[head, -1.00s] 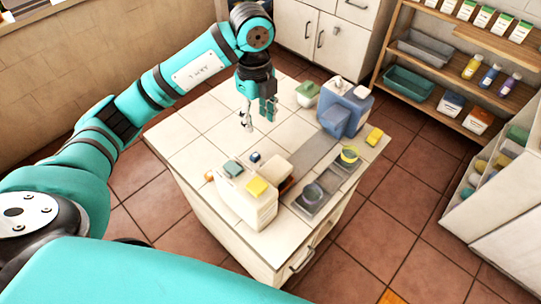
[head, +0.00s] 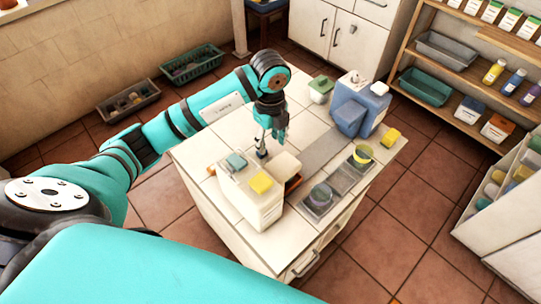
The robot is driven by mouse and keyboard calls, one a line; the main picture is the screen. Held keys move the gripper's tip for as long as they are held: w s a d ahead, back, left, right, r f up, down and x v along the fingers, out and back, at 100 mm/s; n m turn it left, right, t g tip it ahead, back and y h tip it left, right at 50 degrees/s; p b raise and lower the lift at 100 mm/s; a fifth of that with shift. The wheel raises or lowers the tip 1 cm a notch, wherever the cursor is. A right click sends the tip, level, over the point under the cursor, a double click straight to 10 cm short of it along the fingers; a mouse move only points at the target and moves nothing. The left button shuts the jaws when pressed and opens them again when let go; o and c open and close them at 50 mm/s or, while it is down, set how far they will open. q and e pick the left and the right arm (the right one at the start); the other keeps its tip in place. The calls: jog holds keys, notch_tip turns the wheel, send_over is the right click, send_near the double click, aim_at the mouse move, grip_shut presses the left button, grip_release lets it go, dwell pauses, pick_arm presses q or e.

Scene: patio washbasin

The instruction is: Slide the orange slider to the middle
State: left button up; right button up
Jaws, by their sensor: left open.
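A small orange piece (head: 210,170), perhaps the orange slider, shows at the left edge of a white box (head: 258,207) on the tiled counter (head: 196,151). Most of it is hidden behind the box, and I cannot tell its track or position along it. A brown-orange part (head: 292,184) shows at the right of the box. My left gripper (head: 262,150) points down just behind the box, open, beside a small dark blue piece that it partly covers. It is right of the small orange piece and apart from it. My right gripper is not in view.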

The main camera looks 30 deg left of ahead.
aim_at(270, 158)
pick_arm(q)
notch_tip(270, 158, down, 8)
jog(key=shift+r+p, duration=0.25)
jog(key=shift+p, duration=0.1)
grip_shut()
dwell(0.4)
